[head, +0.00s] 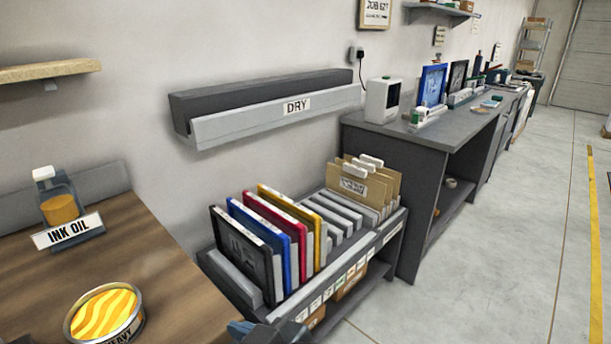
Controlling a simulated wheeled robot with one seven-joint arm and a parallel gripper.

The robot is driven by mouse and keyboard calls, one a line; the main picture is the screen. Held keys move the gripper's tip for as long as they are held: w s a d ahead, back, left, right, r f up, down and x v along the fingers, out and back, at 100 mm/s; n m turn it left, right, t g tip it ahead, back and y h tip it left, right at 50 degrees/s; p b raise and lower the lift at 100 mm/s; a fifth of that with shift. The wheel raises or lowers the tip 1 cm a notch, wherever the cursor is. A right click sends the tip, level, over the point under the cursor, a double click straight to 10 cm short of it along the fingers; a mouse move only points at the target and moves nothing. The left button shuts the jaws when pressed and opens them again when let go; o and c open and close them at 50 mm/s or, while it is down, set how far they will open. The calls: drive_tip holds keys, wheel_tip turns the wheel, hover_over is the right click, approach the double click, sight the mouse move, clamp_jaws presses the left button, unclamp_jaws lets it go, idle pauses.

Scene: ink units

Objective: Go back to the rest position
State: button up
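My gripper's fingers do not show in the head view. A small dark blue-grey part, which may belong to my arm, pokes in at the bottom edge, in front of the low rack (370,262). Whether my gripper holds anything cannot be seen. The rack holds upright framed screens in black (240,257), blue (272,242), red (283,228) and yellow (303,215). Tan folders (358,187) stand at its far end.
A wooden table (150,265) at left bears an open tin of yellow ink (103,311) and an ink oil bottle (58,205). A DRY wall rack (270,118) hangs behind. A grey workbench (430,133) runs along the wall. The floor (480,270) at right is clear.

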drive_tip(key=s+d+f+m+t+h, duration=0.2)
drive_tip(key=s+d+f, duration=0.15)
drive_tip(key=d, duration=0.45)
drive_tip(key=s+d+f+m+t+h, duration=0.2)
drive_tip(key=s+d+f+m, duration=0.15)
drive_tip(key=d, duration=0.45)
drive_tip(key=s+d+f+m+t+h, duration=0.2)
drive_tip(key=s+d+f+h, duration=0.15)
drive_tip(key=d, duration=0.35)
drive_tip(key=s+d+r+m+t+h, duration=0.1)
drive_tip(key=s+d+r, duration=0.3)
drive_tip(key=s, duration=0.5)
drive_tip(key=s+d+r+m+h, duration=0.3)
drive_tip(key=s+d+r, duration=0.1)
drive_tip(key=s, duration=0.5)
drive_tip(key=shift+s+r+t, duration=0.35)
drive_tip(key=shift+r+t, duration=0.05)
drive_tip(key=shift+r, duration=0.2)
drive_tip(key=shift+a, duration=0.1)
